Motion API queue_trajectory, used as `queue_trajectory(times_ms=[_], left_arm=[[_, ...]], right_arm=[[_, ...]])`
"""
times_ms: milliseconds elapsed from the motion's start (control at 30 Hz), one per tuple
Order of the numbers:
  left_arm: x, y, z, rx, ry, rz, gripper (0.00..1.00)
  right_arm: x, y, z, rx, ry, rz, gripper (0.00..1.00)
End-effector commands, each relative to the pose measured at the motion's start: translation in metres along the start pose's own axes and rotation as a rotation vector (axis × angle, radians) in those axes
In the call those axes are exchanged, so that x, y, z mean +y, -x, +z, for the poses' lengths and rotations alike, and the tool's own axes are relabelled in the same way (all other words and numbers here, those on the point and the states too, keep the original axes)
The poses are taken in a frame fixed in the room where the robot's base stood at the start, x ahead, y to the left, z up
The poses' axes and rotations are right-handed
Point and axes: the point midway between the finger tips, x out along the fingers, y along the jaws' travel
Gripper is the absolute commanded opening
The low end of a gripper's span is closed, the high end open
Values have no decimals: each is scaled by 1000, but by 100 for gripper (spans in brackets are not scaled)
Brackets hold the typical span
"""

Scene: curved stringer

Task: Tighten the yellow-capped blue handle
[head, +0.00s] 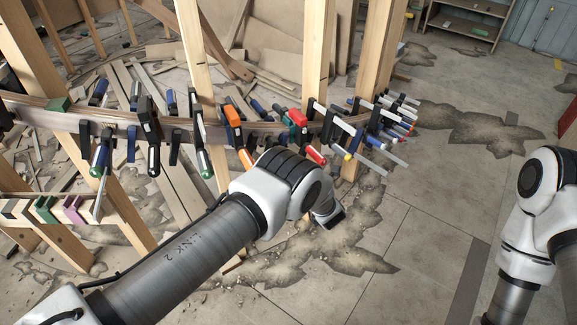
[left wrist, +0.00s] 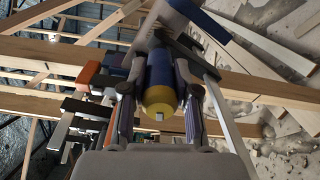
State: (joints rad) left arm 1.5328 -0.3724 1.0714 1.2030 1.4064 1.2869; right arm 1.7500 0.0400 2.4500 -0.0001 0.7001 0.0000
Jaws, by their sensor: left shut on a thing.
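The blue handle (left wrist: 160,72) with its yellow cap (left wrist: 159,98) points toward the camera in the left wrist view. My left gripper (left wrist: 158,84) is shut on it, one finger along each side. The clamp's bar and far jaw are partly hidden behind the handle and fingers. In the head view, my left arm reaches to the row of clamps on the curved stringer (head: 180,119), and its own wrist hides the gripper. I cannot tell for certain which clamp there is the held one. My right arm shows at the right edge, but its gripper is out of view.
Several clamps crowd the stringer, among them an orange one (head: 232,117) and a red one (head: 298,118). Wooden posts (head: 316,60) stand upright behind and beside them. Loose boards cover the floor at the left. The cracked concrete floor (head: 400,270) is open at the front right.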

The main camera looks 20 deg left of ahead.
Motion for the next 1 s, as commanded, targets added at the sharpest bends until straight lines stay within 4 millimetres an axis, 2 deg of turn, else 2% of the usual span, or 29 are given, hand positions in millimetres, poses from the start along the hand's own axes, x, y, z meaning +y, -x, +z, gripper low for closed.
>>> queue_trajectory(times_ms=[300, 1000], left_arm=[[-1, -1, 2, -2, -293, 5, 0], [-3, -1, 0, -1, -958, 5, 0]], right_arm=[[0, -20, 0, 0, 0, 0, 55], [0, -52, 0, 0, 0, 0, 55]])
